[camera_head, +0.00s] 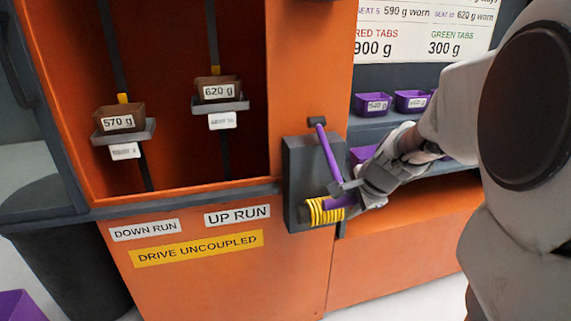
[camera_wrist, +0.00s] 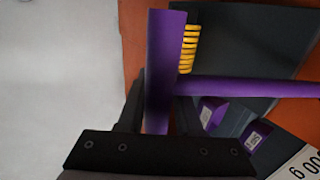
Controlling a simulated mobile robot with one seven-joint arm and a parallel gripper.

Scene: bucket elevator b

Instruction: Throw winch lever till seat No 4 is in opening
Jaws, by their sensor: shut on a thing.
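The winch lever (camera_head: 328,155) is a purple rod on a dark grey box (camera_head: 297,165) on the orange housing. Its purple handle (camera_wrist: 164,55) crosses the rod's lower end beside a yellow coil (camera_head: 326,211). My gripper (camera_head: 348,192) is shut on the handle; the wrist view shows the handle between the fingers (camera_wrist: 153,120). In the opening, a brown bucket marked 570 g (camera_head: 119,120) sits on the left seat (camera_head: 122,137), and one marked 620 g (camera_head: 218,90) sits on the right seat (camera_head: 222,106). The seat tags are too small to read.
Signs on the front read DOWN RUN (camera_head: 145,230), UP RUN (camera_head: 237,215) and DRIVE UNCOUPLED (camera_head: 197,248). Purple bins (camera_head: 374,104) stand on a shelf to the right, close behind my arm. A dark bin (camera_head: 65,245) stands at the left.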

